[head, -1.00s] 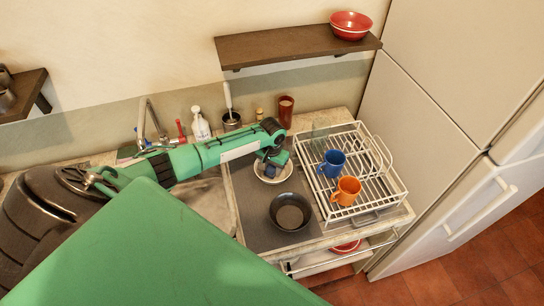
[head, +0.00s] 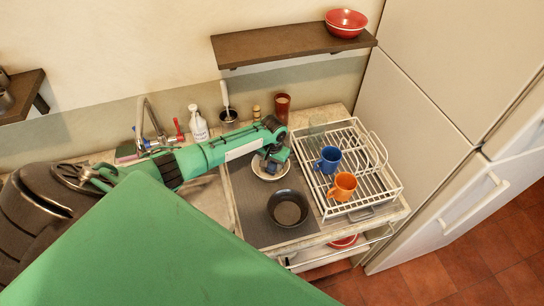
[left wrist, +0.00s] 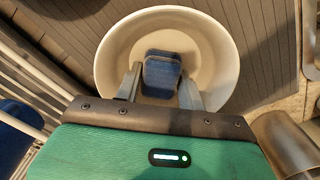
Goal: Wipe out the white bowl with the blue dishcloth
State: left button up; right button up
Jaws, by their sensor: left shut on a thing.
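The white bowl (head: 259,174) stands upright on the dark mat at the back of the counter, partly hidden by my left gripper. Its inside fills the middle of the left wrist view (left wrist: 222,50). My left gripper (head: 269,166) points down into the bowl. In the left wrist view its two fingers (left wrist: 161,86) are shut on the folded blue dishcloth (left wrist: 162,74), which is inside the bowl near its bottom. Whether the cloth touches the bowl cannot be told. My right gripper is not in view.
A black bowl (head: 288,208) stands in front on the grey mat (head: 250,228). To the right, a white dish rack (head: 372,178) holds a blue mug (head: 328,160), an orange mug (head: 342,186) and a clear glass (head: 317,124). A shelf (head: 290,45) bears a red bowl (head: 346,23).

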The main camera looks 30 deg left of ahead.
pick_arm(q)
jog(key=shift+w+a, duration=0.15)
jog(key=shift+a, duration=0.1)
jog(key=shift+a, duration=0.2)
jog(key=shift+a, duration=0.1)
jog(key=shift+s+a, duration=0.1)
jog(key=shift+s, duration=0.25)
jog(key=shift+s+d, duration=0.2)
jog(key=shift+s, duration=0.1)
jog(key=shift+d, duration=0.45)
jog(key=shift+w+d, duration=0.1)
jog(key=shift+w, duration=0.25)
jog(key=shift+w, duration=0.2)
